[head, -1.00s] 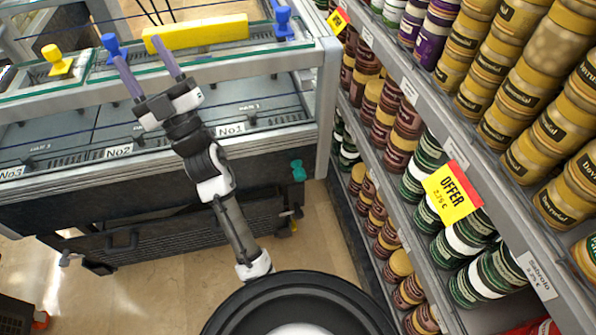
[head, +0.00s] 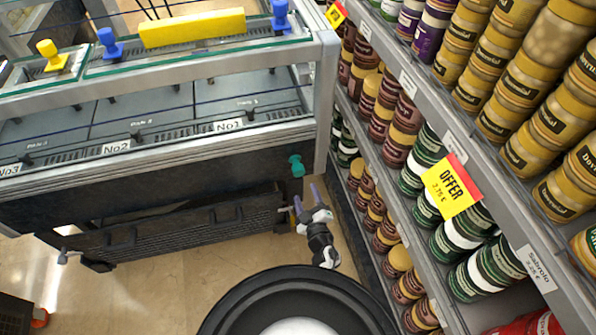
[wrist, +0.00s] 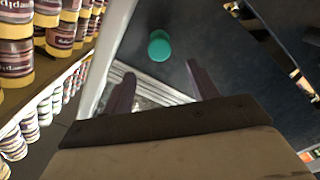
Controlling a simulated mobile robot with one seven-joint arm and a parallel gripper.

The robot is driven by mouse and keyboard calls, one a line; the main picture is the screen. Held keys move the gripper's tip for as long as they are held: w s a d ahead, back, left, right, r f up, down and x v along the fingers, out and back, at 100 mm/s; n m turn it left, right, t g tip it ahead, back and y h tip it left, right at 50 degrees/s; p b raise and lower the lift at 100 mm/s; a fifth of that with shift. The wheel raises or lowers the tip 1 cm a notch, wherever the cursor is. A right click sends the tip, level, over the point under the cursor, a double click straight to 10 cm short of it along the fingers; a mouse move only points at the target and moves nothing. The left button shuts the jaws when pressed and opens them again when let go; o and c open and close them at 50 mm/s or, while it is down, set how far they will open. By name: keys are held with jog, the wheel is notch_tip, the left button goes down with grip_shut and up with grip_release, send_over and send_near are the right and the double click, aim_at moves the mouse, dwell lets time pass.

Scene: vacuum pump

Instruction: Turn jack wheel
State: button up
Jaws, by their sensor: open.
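A small teal wheel or knob (head: 297,166), which I take to be the jack wheel, sticks out from the dark front of the machine near its right corner post. In the wrist view the teal wheel (wrist: 159,46) shows its round face ahead of the jaws, between the lines of the two fingers and beyond their tips. My gripper (head: 306,196) is open and empty, low in front of the machine's right end, just below the wheel. In the wrist view its two purple fingers (wrist: 162,75) are spread apart and do not touch the wheel.
A shelf (head: 405,175) of jars runs close along the right side, leaving a narrow gap of floor beside the machine. The machine's metal frame (head: 326,100) stands left of that gap. Open tiled floor (head: 180,290) lies in front of the machine.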

aim_at(299, 174)
jog(key=b+x, duration=0.3)
jog(key=x, duration=0.6)
jog(key=shift+w+a+f+b, duration=0.1)
jog(key=shift+w+a+b, duration=0.05)
jog(key=shift+w+b, duration=0.25)
jog(key=shift+w+a, duration=0.15)
jog(key=shift+w, duration=0.4)
jog(key=c, duration=1)
jog(key=shift+n, duration=0.4)
jog(key=n+b, duration=0.1)
jog(key=n, duration=0.3)
jog(key=shift+n, duration=0.3)
jog(key=shift+n+b, duration=0.55)
jog(key=shift+n, duration=1.95)
